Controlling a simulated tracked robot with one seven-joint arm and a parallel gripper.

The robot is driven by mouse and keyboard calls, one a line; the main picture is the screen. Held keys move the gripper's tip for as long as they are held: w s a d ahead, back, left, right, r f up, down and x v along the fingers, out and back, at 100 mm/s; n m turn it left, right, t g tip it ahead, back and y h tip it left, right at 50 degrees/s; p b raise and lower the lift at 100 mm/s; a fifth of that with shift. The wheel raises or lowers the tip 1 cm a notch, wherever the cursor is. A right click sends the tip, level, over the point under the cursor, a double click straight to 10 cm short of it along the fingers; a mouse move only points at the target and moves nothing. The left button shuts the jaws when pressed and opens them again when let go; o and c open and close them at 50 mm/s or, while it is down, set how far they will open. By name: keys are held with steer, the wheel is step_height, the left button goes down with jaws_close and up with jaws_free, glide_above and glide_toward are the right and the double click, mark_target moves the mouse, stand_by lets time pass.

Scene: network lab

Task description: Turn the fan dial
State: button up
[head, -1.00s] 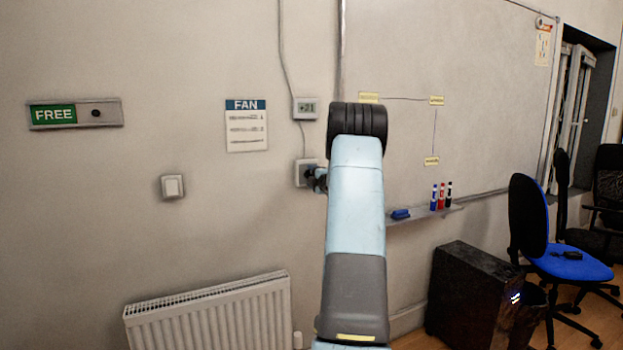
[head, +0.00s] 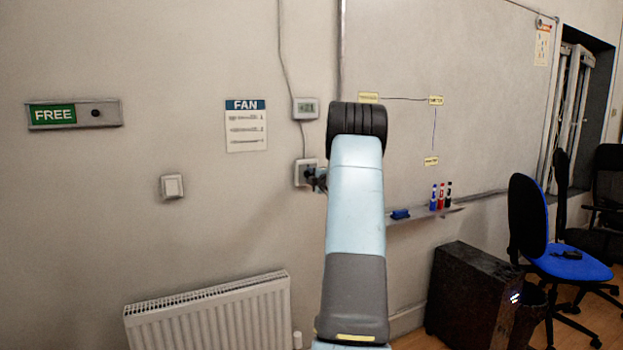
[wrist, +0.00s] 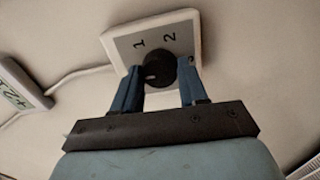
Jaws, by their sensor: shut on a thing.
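The fan dial is a round black knob (wrist: 160,70) on a white square wall plate (wrist: 118,42) marked 1 and 2. In the wrist view the plate looks tilted, and a pale mark shows on the knob's left side. My gripper (wrist: 164,82) has a blue finger on each side of the knob and is shut on it. In the head view the wall plate (head: 299,173) is partly hidden behind my arm, and my gripper (head: 316,178) is at its dark knob.
Above the plate is a small thermostat display (head: 305,108) with a cable. A FAN sheet (head: 246,126) and a light switch (head: 172,186) are on the wall to the left. A radiator (head: 212,312) stands below. A pen tray (head: 425,212) is to the right.

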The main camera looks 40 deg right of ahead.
steer(key=m, duration=1)
steer(key=shift+f+m, duration=0.3)
steer(key=shift+f, duration=0.1)
stand_by(0.4)
steer(key=o, duration=0.8)
steer(key=shift+c, duration=0.2)
steer(key=o, duration=0.3)
steer(key=shift+r, duration=0.2)
steer(key=v, duration=1.3)
steer(key=shift+s+a, duration=0.2)
steer(key=shift+s, duration=0.15)
